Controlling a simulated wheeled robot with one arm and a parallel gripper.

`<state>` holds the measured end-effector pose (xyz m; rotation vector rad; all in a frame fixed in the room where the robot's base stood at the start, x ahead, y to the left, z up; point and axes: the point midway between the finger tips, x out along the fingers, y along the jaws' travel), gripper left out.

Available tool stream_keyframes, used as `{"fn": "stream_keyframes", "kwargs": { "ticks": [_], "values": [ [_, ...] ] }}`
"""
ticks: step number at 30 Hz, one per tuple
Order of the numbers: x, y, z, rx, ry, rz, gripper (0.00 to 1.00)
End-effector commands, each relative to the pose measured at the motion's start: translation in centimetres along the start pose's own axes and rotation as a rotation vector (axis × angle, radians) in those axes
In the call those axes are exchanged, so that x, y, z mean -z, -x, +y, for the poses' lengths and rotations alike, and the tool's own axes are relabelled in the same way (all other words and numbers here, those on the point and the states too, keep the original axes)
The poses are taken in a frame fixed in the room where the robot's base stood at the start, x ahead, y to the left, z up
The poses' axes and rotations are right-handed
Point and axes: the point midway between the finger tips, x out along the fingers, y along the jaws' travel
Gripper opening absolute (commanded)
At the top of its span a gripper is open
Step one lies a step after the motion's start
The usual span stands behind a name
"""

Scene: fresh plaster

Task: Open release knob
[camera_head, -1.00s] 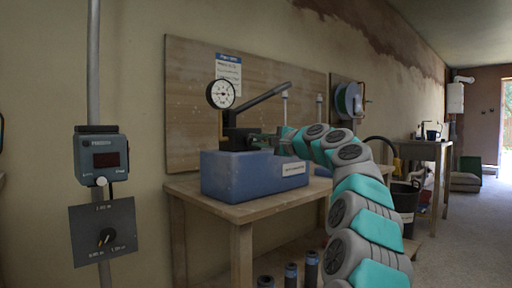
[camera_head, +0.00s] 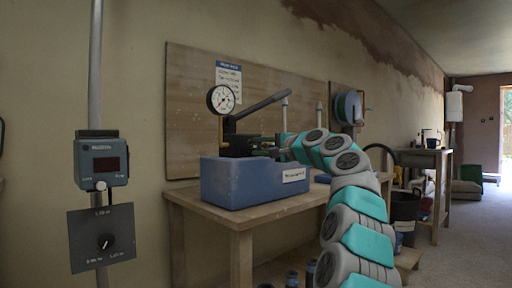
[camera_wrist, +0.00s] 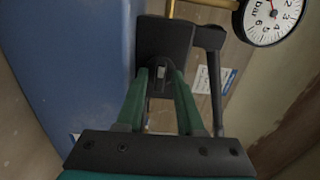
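The pump is a blue tank (camera_head: 240,182) on a wooden bench, with a black block (camera_head: 238,144), a long dark lever and a round white gauge (camera_head: 221,99) on top. My gripper (camera_head: 277,146) reaches the right side of the black block. In the wrist view, my gripper's two green fingers (camera_wrist: 160,80) stand on either side of a small dark knob (camera_wrist: 161,89) at the block's (camera_wrist: 164,42) face and appear to touch it. The knob is partly hidden between the fingers. The gauge also shows at the upper right of the wrist view (camera_wrist: 268,18).
The wooden bench (camera_head: 215,216) carries the tank, with a wooden backboard (camera_head: 188,120) behind. A grey display box (camera_head: 102,162) and a dial panel (camera_head: 102,238) hang on a pole at left. Dark cylinders stand below the bench. A black bin (camera_head: 405,207) is at right.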

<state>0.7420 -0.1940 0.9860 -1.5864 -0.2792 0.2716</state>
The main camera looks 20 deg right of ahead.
Motion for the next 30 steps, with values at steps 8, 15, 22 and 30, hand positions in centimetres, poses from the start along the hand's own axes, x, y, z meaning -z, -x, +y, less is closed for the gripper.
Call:
{"fn": "stream_keyframes", "kwargs": {
  "ticks": [8, 15, 22, 30],
  "values": [
    [0.0, 0.0, 0.0, 0.000, -0.001, 0.001, 0.50],
    [0.1, 1.4, 0.1, 0.002, -0.002, 0.002, 0.50],
    [0.1, 4.1, -0.1, 0.004, -0.001, 0.002, 0.50],
    [0.0, 6.9, 0.0, 0.002, -0.001, 0.001, 0.50]
  ]
}}
